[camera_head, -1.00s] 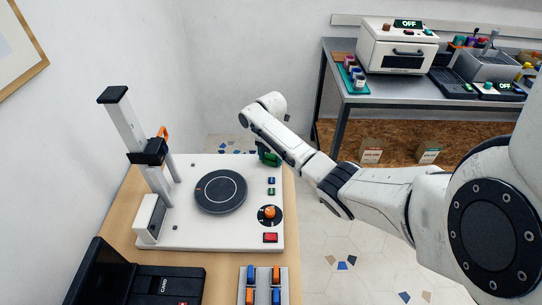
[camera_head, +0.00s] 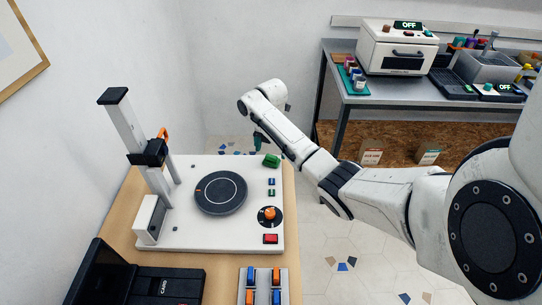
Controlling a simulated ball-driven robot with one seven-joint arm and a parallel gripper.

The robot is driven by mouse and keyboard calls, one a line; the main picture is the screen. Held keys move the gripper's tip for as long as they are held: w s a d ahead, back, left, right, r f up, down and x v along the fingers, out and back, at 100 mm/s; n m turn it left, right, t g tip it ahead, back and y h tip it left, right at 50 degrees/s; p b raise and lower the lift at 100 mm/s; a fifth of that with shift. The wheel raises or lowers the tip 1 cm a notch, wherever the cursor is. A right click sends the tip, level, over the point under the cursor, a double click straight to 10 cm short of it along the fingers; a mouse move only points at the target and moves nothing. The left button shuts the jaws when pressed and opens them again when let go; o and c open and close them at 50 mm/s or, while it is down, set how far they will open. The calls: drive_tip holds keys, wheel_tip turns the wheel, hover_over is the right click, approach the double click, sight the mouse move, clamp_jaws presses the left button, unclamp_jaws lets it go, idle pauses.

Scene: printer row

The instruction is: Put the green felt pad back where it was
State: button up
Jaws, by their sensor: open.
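My gripper (camera_head: 258,141) is a dark green shape below my wrist, partly hidden by my arm. It is just beyond and left of the green block, apart from it in the picture, over the far edge of the base. It is open, and I see nothing held in it. The gap between its fingers is too small to make out.
The base carries a black round plate (camera_head: 221,193), an upright column (camera_head: 127,120), an orange knob (camera_head: 269,213) and a red button (camera_head: 270,239). A black box (camera_head: 165,285) and a switch panel (camera_head: 263,300) lie in front. A bench with a white oven (camera_head: 397,50) stands behind right.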

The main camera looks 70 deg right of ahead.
sight(271, 156)
wheel_tip(271, 156, up, 8)
drive_tip(key=shift+f, duration=0.25)
